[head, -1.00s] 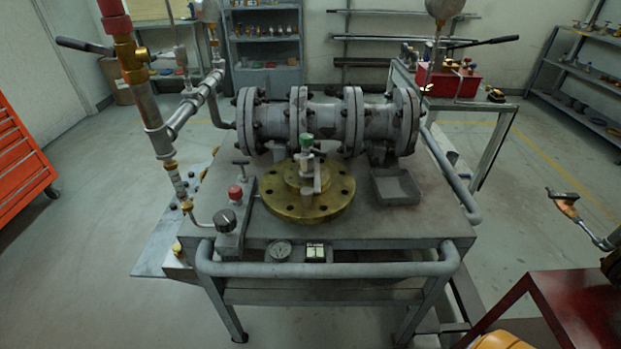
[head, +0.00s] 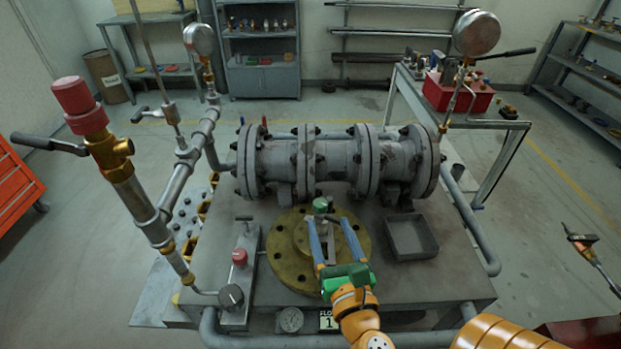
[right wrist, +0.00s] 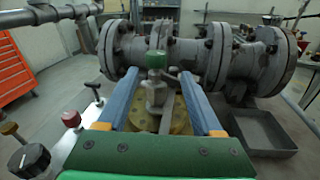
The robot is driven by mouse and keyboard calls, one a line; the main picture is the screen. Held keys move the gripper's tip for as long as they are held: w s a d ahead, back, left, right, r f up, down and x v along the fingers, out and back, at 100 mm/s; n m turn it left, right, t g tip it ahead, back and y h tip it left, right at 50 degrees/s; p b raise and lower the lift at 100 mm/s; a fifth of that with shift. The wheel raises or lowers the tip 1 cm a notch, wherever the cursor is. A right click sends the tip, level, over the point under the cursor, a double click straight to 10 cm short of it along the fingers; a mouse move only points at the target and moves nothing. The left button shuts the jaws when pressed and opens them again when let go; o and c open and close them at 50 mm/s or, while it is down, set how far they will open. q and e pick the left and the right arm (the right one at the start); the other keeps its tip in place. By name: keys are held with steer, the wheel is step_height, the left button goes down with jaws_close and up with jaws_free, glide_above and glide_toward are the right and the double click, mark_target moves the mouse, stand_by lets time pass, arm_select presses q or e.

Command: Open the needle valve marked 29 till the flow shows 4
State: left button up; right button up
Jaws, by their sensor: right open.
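A green-topped valve (head: 320,204) stands upright on the round brass flange (head: 283,262) on the bench. My right gripper (head: 328,222) is open, its blue fingers pointing forward on either side of the valve's body. In the right wrist view the valve's green cap (right wrist: 156,60) and metal stem show between the fingers, with gaps on both sides. A black knob (head: 230,296), a red knob (head: 239,257) and a small T-handle (head: 243,218) sit on a plate to the left. The flow display (head: 327,320) shows a 1, partly covered by my arm. I can read no 29. My left gripper is out of view.
A flanged grey pipe valve (head: 335,158) lies across the bench behind the brass flange. An empty grey tray (head: 411,238) is to its right front. Upright piping with a red cap (head: 78,100) stands at the left. A round dial (head: 290,320) sits at the bench front.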

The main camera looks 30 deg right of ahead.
mark_target(322, 208)
steer(key=shift+w+d+r+n+t+y+p, duration=0.15)
steer(key=shift+w+r+n+p, duration=0.15)
steer(key=shift+w, duration=0.35)
steer(key=shift+w+r+n+t+y+p, duration=0.2)
steer(key=shift+w+n, duration=0.2)
steer(key=shift+w, duration=0.2)
steer(key=shift+w+d+r+p, duration=0.25)
steer(key=shift+w+r+p, duration=0.2)
steer(key=shift+w, duration=0.25)
steer(key=shift+w+d+f, duration=0.15)
steer(key=shift+w+d, duration=0.05)
steer(key=shift+w, duration=0.25)
steer(key=shift+w+d+f, duration=0.1)
steer(key=shift+w+d, duration=0.1)
steer(key=shift+w, duration=0.25)
steer(key=shift+w+d+f, duration=0.15)
steer(key=shift+w+f, duration=0.15)
steer(key=shift+w, duration=0.1)
steer(key=shift+s+r, duration=0.15)
steer(key=shift+s, duration=0.1)
steer(key=c, duration=0.8)
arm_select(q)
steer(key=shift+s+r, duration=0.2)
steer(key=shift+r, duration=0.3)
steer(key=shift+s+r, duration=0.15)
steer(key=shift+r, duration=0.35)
arm_select(e)
jaws_close()
